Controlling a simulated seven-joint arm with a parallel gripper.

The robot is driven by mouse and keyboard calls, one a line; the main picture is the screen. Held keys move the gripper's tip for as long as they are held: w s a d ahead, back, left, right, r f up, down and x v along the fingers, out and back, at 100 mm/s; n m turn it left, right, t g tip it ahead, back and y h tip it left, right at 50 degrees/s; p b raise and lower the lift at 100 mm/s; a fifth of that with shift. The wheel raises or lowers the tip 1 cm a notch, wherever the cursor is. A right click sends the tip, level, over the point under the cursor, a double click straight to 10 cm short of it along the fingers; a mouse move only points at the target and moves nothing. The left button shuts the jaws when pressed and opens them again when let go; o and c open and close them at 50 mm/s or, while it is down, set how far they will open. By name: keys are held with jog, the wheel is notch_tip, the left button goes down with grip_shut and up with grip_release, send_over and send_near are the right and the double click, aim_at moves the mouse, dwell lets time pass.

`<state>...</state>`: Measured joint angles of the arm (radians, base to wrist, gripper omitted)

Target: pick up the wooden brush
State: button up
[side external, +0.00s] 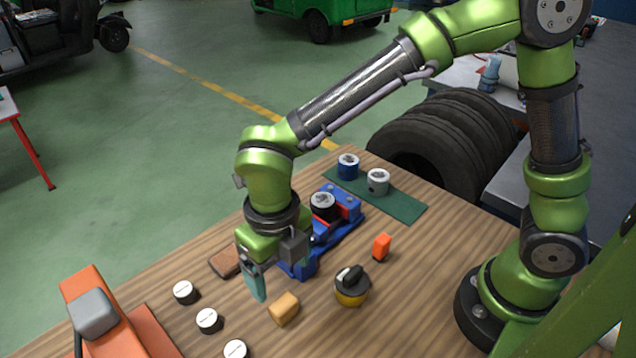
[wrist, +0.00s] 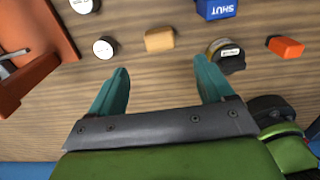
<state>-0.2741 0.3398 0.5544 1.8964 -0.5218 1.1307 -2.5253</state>
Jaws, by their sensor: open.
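A dark brown, flat, oblong piece (side external: 225,262) lies on the table just left of my gripper in the side view, partly hidden by it. A light tan, wood-coloured block (side external: 284,308) lies in front and to the right of my gripper. It also shows in the wrist view (wrist: 159,40), beyond the fingertips. No bristles show clearly on either, so I cannot tell which is the wooden brush. My gripper (side external: 255,284) points down over the table between them, with teal fingers. In the wrist view its fingers (wrist: 164,78) are wide apart with nothing between them.
A blue vice (side external: 300,266) stands close behind my gripper. A yellow-and-black knobbed item (side external: 352,286) and an orange block (side external: 381,247) lie to the right. Several white-topped round pieces (side external: 208,320) line the left, beside an orange fixture (side external: 120,335). A green mat (side external: 405,208) lies behind.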

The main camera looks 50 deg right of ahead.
aim_at(283, 303)
jog(key=f, duration=1.1)
jog(key=shift+w+f, duration=0.2)
